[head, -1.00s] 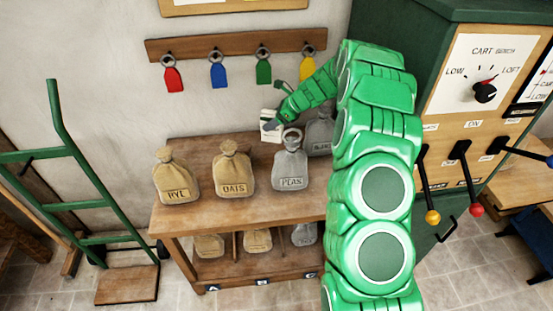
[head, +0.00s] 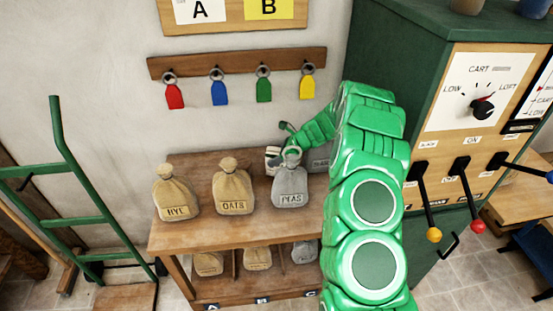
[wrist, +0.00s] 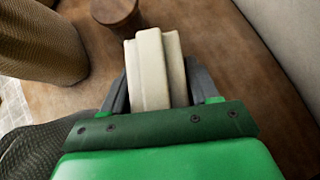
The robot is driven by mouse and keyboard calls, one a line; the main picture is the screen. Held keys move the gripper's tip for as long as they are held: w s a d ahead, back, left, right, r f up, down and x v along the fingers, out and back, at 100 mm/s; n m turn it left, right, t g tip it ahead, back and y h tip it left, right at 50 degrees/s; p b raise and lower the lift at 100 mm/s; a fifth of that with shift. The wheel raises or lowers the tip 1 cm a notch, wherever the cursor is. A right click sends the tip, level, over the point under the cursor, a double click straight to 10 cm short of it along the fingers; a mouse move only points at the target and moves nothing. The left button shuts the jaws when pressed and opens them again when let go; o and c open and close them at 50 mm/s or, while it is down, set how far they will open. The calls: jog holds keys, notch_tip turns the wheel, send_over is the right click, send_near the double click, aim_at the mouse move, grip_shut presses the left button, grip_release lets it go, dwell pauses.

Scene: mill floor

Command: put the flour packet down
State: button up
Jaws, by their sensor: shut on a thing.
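The flour packet (wrist: 152,70) is a pale cream block in the wrist view. My gripper (wrist: 158,88) is shut on it, with a grey finger on each side. In the head view the packet (head: 272,157) shows as a small white piece behind the grey PEAS sack (head: 290,187), partly hidden by it. My gripper (head: 284,150) is there too, partly hidden by the sack's tied top. The packet is low over the back of the wooden shelf top (head: 225,232). I cannot tell whether it touches the wood.
The RYE sack (head: 175,195) and OATS sack (head: 233,188) stand left of the PEAS sack. Another grey sack (head: 320,160) is right of the packet, mostly behind my arm. Key tags hang from a rail (head: 240,62) above.

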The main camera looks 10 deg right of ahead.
jog(key=shift+f, duration=0.4)
jog(key=o, duration=1.5)
jog(key=shift+f, duration=0.1)
jog(key=v, duration=0.7)
jog(key=shift+d+r, duration=0.2)
jog(key=shift+r, duration=0.1)
